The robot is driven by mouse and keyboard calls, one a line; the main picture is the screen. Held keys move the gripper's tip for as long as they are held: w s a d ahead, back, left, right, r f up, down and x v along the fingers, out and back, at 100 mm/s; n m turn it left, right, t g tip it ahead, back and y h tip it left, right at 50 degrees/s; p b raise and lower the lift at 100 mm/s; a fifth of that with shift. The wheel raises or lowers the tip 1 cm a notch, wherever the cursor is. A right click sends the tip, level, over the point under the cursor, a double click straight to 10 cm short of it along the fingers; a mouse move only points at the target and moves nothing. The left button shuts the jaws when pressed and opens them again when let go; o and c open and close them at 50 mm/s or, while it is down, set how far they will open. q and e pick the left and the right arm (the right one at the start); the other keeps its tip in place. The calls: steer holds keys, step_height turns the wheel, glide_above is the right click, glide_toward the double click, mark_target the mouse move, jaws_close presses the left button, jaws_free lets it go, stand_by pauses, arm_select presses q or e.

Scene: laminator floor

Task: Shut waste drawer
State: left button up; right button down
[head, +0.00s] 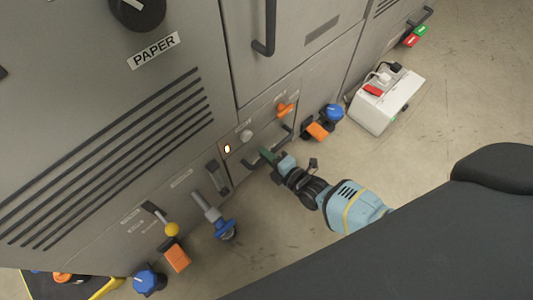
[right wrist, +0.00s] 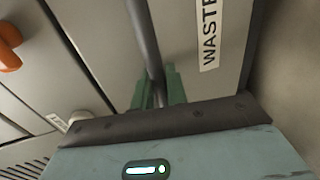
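The waste drawer is low in the grey machine, with its WASTE label (right wrist: 209,35) in the right wrist view. Its dark bar handle (right wrist: 146,40) also shows in the head view (head: 288,134). My right gripper (right wrist: 158,92) has its green fingers on either side of the bar, close against it, and looks shut on it. In the head view the right gripper (head: 267,156) is at the drawer front, partly hiding it. I cannot tell how far the drawer stands out. My left gripper is not in view.
An orange knob (head: 284,109) is above the handle. An orange pedal (head: 317,131), a blue knob (head: 334,112) and a white box (head: 386,101) stand to the right. Bare floor (head: 290,235) lies in front.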

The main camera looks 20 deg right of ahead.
steer(key=c, duration=1.5)
jaws_free()
steer(key=shift+w+a, duration=0.15)
steer(key=shift+w, duration=0.1)
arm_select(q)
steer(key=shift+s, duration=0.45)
